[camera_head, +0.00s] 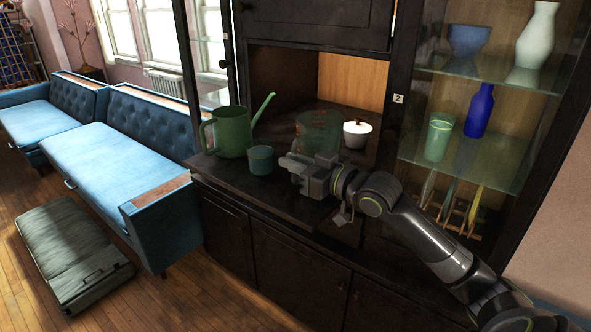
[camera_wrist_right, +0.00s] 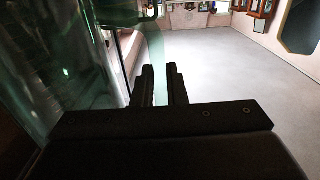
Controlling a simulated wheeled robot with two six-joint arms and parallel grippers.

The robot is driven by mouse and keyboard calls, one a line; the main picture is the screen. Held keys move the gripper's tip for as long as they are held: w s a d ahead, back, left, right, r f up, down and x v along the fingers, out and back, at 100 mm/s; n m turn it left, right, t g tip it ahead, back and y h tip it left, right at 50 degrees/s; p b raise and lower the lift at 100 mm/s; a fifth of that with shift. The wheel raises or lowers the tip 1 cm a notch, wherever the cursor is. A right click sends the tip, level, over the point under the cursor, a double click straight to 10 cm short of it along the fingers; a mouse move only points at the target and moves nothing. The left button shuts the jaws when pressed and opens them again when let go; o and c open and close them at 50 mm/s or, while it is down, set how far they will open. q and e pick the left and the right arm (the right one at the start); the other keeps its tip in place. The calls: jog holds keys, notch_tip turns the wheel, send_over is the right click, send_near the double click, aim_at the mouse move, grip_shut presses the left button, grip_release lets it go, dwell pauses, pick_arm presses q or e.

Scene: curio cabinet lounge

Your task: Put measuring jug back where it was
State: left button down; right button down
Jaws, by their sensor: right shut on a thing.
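The measuring jug (camera_head: 319,130), a see-through greenish vessel, stands upright in the cabinet's open niche, just behind my right gripper (camera_head: 291,165). Its lower part is hidden by the gripper, so I cannot tell whether it touches the counter. In the right wrist view, the jug's clear green wall (camera_wrist_right: 60,65) fills the left side. A pale green strip, seemingly its handle (camera_wrist_right: 155,62), runs down between the fingers of my right gripper (camera_wrist_right: 161,85), which is shut on it. My left gripper is not in view.
On the dark counter (camera_head: 232,178) stand a green watering can (camera_head: 233,135) and a teal cup (camera_head: 261,160) left of the gripper. A white lidded bowl (camera_head: 357,134) stands right of the jug. Glass shelves (camera_head: 465,150) at right hold vases and a tumbler.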

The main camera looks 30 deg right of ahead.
jog(key=shift+f, duration=0.95)
jog(key=shift+f, duration=0.1)
jog(key=c, duration=1.9)
grip_release()
jog(key=shift+f, duration=0.15)
jog(key=o, duration=0.4)
jog(key=shift+o, duration=0.2)
